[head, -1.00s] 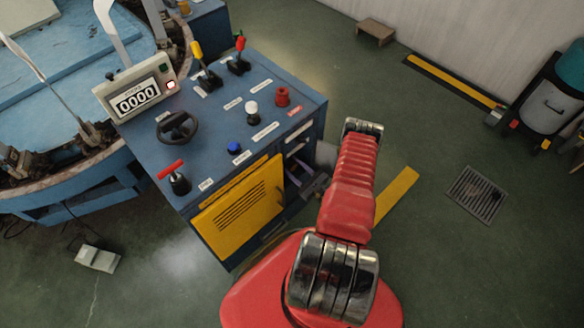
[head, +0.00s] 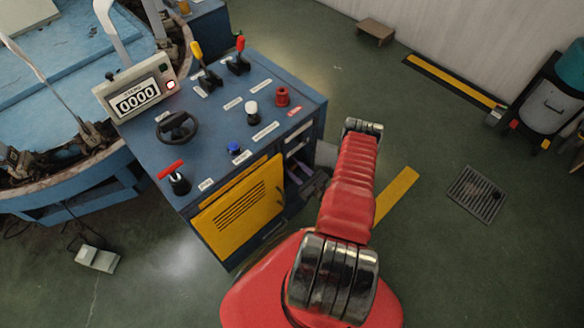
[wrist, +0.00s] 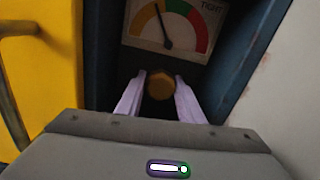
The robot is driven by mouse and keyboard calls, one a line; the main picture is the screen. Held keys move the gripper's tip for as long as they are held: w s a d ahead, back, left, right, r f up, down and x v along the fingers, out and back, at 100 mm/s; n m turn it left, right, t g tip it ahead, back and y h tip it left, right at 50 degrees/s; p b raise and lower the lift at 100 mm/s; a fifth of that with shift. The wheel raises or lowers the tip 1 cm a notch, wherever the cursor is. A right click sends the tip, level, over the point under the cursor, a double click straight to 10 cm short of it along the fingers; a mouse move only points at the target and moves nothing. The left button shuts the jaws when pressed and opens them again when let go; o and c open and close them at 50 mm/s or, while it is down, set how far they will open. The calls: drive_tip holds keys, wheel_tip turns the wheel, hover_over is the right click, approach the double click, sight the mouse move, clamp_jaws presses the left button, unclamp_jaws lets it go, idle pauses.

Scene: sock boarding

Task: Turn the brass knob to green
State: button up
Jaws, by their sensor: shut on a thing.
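The brass knob (wrist: 160,86) sits below a dial in the wrist view. My gripper (wrist: 160,76) has its two pale lilac fingers on either side of the knob and is shut on it. The dial (wrist: 137,37) has an orange, a green and a red band, with "TIGHT" at the right. Its dark needle (wrist: 163,30) leans up and left, with its tip in the orange near the green edge. In the head view, my gripper is at the cabinet's open right side, and the knob and dial are hidden.
The blue cabinet (head: 215,125) has levers, buttons and a handwheel (head: 177,127) on top. Its yellow door (head: 240,200) is beside the opening and also shows at the left in the wrist view (wrist: 55,70).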

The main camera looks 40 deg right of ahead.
drive_tip(key=m, duration=1)
drive_tip(key=shift+f, duration=0.1)
idle(0.3)
drive_tip(key=o, duration=1.1)
drive_tip(key=shift+c, duration=0.2)
drive_tip(key=s, duration=1.3)
drive_tip(key=shift+s+d, duration=0.2)
drive_tip(key=shift+s, duration=0.2)
